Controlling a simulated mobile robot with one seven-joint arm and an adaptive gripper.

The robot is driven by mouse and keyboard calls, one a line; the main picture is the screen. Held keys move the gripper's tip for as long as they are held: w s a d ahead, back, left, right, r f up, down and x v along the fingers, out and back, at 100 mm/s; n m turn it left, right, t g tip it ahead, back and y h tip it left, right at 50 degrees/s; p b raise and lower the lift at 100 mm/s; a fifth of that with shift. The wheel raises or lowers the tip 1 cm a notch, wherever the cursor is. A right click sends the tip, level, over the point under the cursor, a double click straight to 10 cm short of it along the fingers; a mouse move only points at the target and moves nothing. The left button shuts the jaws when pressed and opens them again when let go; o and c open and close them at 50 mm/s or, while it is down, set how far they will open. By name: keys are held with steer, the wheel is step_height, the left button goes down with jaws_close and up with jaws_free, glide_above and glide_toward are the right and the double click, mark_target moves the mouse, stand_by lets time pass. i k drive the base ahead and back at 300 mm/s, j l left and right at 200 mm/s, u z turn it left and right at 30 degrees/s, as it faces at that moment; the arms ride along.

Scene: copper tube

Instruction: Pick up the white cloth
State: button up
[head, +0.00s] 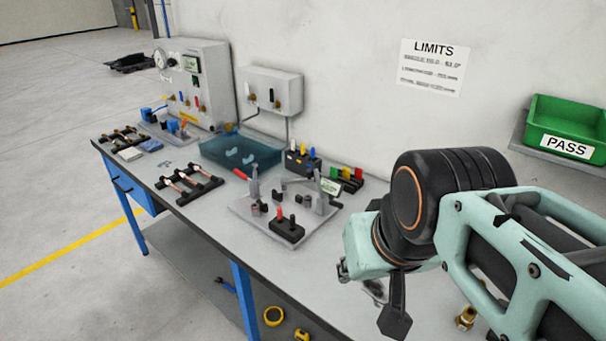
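A small white folded piece, which looks like the white cloth (130,154), lies flat near the far left end of the workbench. A blue folded cloth (151,146) lies right beside it. My gripper (343,270) is at the right, above the near part of the bench and far from the white cloth. It is mostly hidden behind my arm's mint-coloured wrist, so I cannot see whether its fingers are open or shut.
Tube racks (187,185) stand along the bench's front edge. A translucent blue tub (241,152) holds pale pieces. A grey fixture plate (266,222) is mid-bench. A test unit (197,82) stands at the back left. A green PASS bin (566,124) is at right.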

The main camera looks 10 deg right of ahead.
mark_target(131, 153)
steer(key=i+j+u, duration=0.55)
steer(key=u, duration=0.15)
steer(key=i+j+u, duration=0.35)
steer(key=i+u, duration=0.5)
steer(key=i, duration=0.5)
steer(key=i+z, duration=0.25)
steer(key=i, duration=0.25)
steer(key=i+j+z, duration=0.25)
steer(key=i, duration=0.25)
steer(key=i+j+z, duration=0.15)
steer(key=i+z, duration=0.25)
steer(key=i+j+z, duration=0.2)
steer(key=z, duration=0.2)
steer(key=i+j+z, duration=0.1)
steer(key=j+z, duration=0.15)
steer(key=j, duration=0.15)
steer(key=j+z, duration=0.25)
steer(key=j, duration=0.15)
steer(key=k+j, duration=0.4)
steer(key=k, duration=0.05)
